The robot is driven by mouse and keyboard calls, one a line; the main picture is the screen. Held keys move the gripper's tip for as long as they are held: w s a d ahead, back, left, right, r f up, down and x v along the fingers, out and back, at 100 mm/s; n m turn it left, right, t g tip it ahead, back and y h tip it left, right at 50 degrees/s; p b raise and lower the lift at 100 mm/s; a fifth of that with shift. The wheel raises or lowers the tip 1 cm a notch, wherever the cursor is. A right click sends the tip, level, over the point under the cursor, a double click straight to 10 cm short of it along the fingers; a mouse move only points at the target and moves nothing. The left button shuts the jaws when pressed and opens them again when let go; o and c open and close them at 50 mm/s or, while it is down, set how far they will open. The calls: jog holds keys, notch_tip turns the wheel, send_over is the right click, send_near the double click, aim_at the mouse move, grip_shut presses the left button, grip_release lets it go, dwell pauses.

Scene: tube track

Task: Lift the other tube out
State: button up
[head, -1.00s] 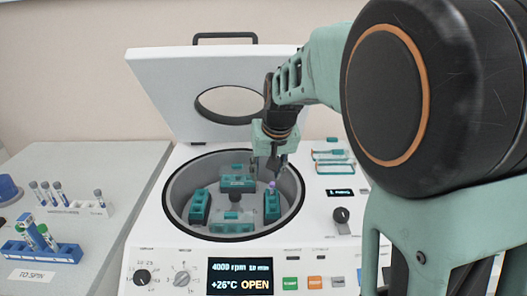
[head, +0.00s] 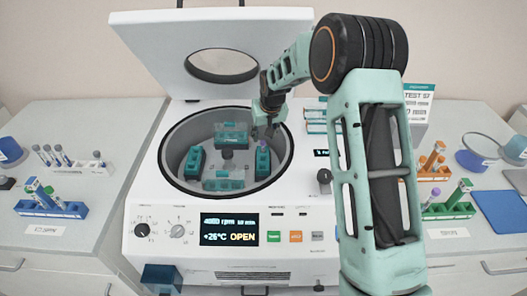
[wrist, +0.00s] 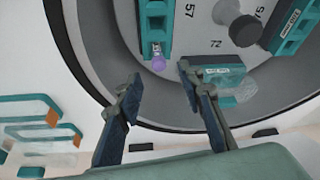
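The white centrifuge (head: 145,225) stands with its lid up and its bowl exposed. A tube with a purple cap (head: 263,146) sits in the teal bucket (head: 262,166) on the right side of the rotor. The purple cap also shows in the wrist view (wrist: 158,62), at the end of a teal bucket (wrist: 154,25). My gripper (head: 266,132) is just above that tube, over the bowl's right side. In the wrist view my gripper (wrist: 160,76) has its fingers spread and nothing between them; the cap appears just beyond the fingertips. The tube's body is mostly hidden in the bucket.
The raised lid (head: 215,50) stands behind the bowl. A blue rack (head: 65,209) and a white rack (head: 90,167) with tubes are on the left bench; a green rack (head: 448,211) with tubes is on the right. Teal-framed items (wrist: 45,108) lie beside the bowl.

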aim_at(263, 142)
jog(key=shift+p+x, duration=0.65)
jog(key=shift+x, duration=2.3)
jog(key=c, duration=0.9)
